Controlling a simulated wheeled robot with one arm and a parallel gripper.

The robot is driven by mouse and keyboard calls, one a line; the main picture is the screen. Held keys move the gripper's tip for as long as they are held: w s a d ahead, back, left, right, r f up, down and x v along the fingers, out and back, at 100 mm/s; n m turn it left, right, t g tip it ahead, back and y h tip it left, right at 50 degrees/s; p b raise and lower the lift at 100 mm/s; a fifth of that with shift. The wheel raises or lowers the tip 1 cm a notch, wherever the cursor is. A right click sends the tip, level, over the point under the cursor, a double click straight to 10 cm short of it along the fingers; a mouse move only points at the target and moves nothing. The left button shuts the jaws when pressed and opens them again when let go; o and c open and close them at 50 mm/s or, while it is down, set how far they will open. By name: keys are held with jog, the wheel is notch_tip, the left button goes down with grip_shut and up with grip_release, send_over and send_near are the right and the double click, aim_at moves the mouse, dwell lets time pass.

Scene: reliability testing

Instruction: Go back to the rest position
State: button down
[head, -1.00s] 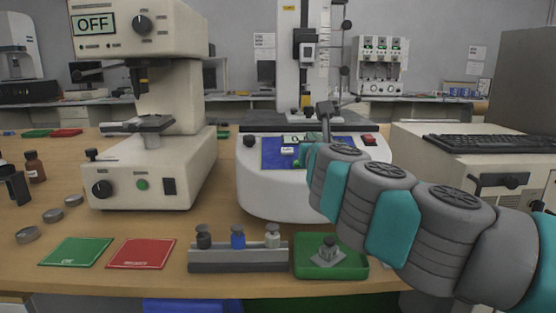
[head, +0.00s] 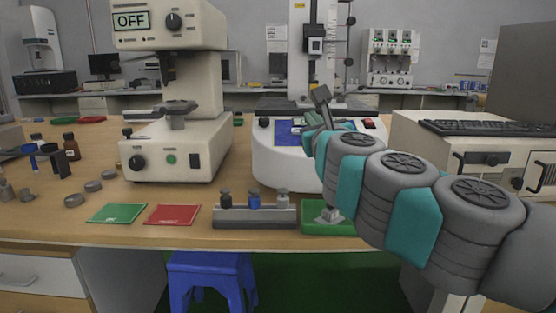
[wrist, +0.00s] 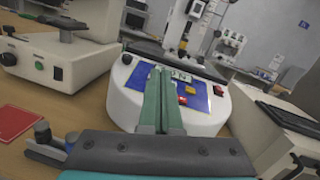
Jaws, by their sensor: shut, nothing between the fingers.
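My arm reaches in from the right in the head view, and my gripper (head: 321,96) is raised in front of the white round-based machine (head: 268,160). In the wrist view my gripper (wrist: 162,72) shows its two green fingers shut together with nothing between them. Behind the fingers is the machine's blue panel (wrist: 140,75) with its buttons. The fingers overlap the panel in the picture; whether they touch it I cannot tell.
A beige tester (head: 175,150) reading OFF stands left. On the table's front lie a green card (head: 117,213), a red card (head: 172,215), a grey rack (head: 254,217) with small weights and a green tray (head: 312,230). A keyboard (head: 485,128) is at right. A blue stool (head: 210,263) stands below.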

jog(key=s+a+f+n+g+y, duration=0.35)
jog(key=s+a+n+y, duration=0.6)
jog(key=n, duration=0.65)
jog(key=s+a+f+n+g+h, duration=0.2)
jog(key=s+f+n+g, duration=0.15)
jog(key=f, duration=0.35)
jog(key=s+a+f+n+g+h, duration=0.1)
jog(key=s+f+n+g, duration=0.15)
jog(key=f+n, duration=0.35)
jog(key=s+d+f+n+g+h, duration=0.2)
jog(key=s+d+f, duration=0.2)
jog(key=f, duration=0.3)
jog(key=s+d+f+n+g+h, duration=0.2)
jog(key=s+d+f+g, duration=0.1)
jog(key=f, duration=0.4)
jog(key=s+d+f+n+g+h, duration=0.1)
jog(key=s+d+f+g+h, duration=0.1)
jog(key=s+d, duration=0.5)
jog(key=s+d+f+n+g+h, duration=0.1)
jog(key=s+d+f+g+h, duration=0.2)
jog(key=s, duration=0.5)
jog(key=d+f+g, duration=0.1)
jog(key=d+f, duration=0.1)
jog(key=d, duration=0.1)
jog(key=shift+d+f, duration=0.3)
jog(key=shift+d, duration=0.05)
jog(key=shift+s+n, duration=0.1)
jog(key=shift+n, duration=0.15)
